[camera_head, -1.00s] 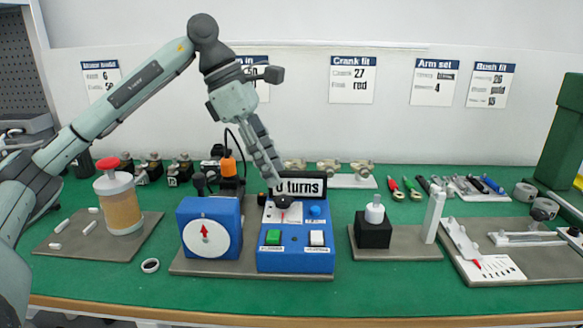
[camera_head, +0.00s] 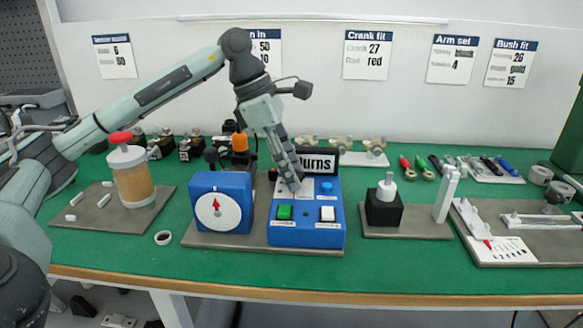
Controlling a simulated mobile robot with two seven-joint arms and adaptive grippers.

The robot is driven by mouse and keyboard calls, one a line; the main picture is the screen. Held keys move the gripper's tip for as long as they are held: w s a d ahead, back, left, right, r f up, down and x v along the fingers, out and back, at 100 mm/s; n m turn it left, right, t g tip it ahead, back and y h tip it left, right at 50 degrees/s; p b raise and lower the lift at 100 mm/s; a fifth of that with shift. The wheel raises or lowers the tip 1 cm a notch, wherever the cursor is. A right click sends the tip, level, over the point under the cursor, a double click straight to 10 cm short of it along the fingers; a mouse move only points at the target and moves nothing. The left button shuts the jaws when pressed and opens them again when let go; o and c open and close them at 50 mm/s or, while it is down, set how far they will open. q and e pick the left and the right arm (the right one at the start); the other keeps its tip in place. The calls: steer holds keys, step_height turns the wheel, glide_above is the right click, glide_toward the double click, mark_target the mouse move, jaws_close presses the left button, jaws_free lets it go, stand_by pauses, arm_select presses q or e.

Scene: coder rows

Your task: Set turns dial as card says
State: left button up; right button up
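A blue control box (camera_head: 307,216) stands on a grey board. It has a green button, a white button, a blue button and a pale plate (camera_head: 306,188) at its upper left. My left gripper (camera_head: 296,186) reaches down onto this plate, and the dark turns dial there is hidden behind its fingers. Whether the fingers are closed on the dial is not clear. A black display (camera_head: 319,161) behind the box reads "turns"; its number is hidden by the gripper. The card with 50 and 10 (camera_head: 267,48) on the wall is partly covered by my arm. My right gripper is not in view.
A blue box with a white gauge and red pointer (camera_head: 219,211) stands left of the control box. A red-topped jar (camera_head: 131,174) is at the left. A black block (camera_head: 384,209) stands right. Green bench (camera_head: 380,262) is clear in front.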

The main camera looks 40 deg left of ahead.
arm_select(q)
steer(key=c, duration=0.8)
steer(key=shift+r+m, duration=0.1)
steer(key=shift+m, duration=0.4)
steer(key=shift+w+m+g+h+p, duration=0.1)
steer(key=shift+m+g+h+p, duration=0.3)
steer(key=shift+m, duration=0.6)
steer(key=m+g, duration=0.1)
steer(key=m, duration=0.1)
steer(key=m+p, duration=0.1)
steer(key=m, duration=0.1)
steer(key=shift+w+m+g, duration=0.15)
steer(key=shift+m+g, duration=0.15)
steer(key=shift+g, duration=0.1)
steer(key=shift+m+g, duration=0.4)
steer(key=shift+m, duration=0.4)
steer(key=shift+w+m+g, duration=0.1)
steer(key=shift+m+g, duration=0.3)
steer(key=shift+m, duration=0.8)
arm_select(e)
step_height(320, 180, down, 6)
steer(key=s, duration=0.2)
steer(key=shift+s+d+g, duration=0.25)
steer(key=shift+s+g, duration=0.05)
arm_select(q)
steer(key=shift+m+y, duration=0.3)
steer(key=shift+y, duration=0.1)
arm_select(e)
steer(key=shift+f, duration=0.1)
